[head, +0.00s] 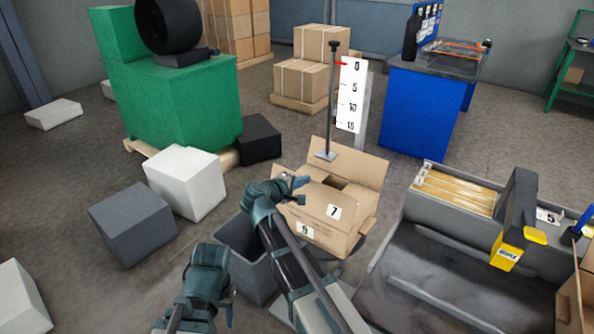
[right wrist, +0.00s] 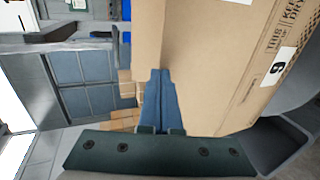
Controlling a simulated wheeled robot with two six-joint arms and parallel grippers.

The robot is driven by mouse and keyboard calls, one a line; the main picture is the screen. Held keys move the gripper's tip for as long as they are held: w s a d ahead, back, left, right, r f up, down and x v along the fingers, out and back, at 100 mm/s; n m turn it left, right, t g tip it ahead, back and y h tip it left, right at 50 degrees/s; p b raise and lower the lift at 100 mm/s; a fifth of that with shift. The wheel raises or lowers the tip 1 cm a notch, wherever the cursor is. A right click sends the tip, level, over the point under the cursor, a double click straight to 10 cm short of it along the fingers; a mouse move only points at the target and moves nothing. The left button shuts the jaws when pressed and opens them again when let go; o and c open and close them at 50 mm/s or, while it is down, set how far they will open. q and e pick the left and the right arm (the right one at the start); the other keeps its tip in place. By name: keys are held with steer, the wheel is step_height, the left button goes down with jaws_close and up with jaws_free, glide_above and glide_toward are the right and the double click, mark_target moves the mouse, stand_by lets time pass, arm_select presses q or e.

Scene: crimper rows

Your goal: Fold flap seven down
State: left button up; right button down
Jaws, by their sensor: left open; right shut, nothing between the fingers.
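The open cardboard box (head: 342,243) stands in the middle of the head view, its far flap (head: 352,162) upright. Flap seven (head: 313,199), with a white "7" label (head: 334,211), is on the near side and looks tilted, not flat over the dark opening. A second numbered label (head: 305,230) is below it. My right gripper (head: 301,183) is shut and empty at the box's near left top corner. In the right wrist view its fingers (right wrist: 160,95) are close beside the cardboard (right wrist: 205,70); contact is unclear. My left gripper (head: 229,308) is open, low left, away from the box.
A rod with a flat foot (head: 327,155) stands behind the opening, beside a scale board (head: 351,95). A grey bin (head: 238,245) is left of the box. White (head: 185,180) and grey (head: 132,222) blocks lie further left. A grey bench with a yellow-black tool (head: 513,225) is right.

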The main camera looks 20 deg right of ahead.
arm_select(q)
step_height(320, 180, up, 8)
steer(key=p, duration=0.6)
step_height(320, 180, down, 7)
steer(key=b, duration=0.6)
steer(key=shift+r, duration=0.15)
arm_select(e)
steer(key=w+d+f+g+y, duration=0.4)
steer(key=w+d+f+y, duration=0.1)
steer(key=w+d+f, duration=0.2)
steer(key=shift+d+f, duration=0.8)
steer(key=shift+f, duration=0.1)
arm_select(q)
steer(key=shift+r, duration=0.1)
arm_select(e)
steer(key=shift+r, duration=0.1)
arm_select(q)
steer(key=shift+r+p, duration=0.7)
steer(key=shift+p, duration=0.05)
arm_select(e)
steer(key=shift+r, duration=0.7)
arm_select(q)
steer(key=shift+r, duration=0.1)
arm_select(e)
steer(key=shift+s+r, duration=0.1)
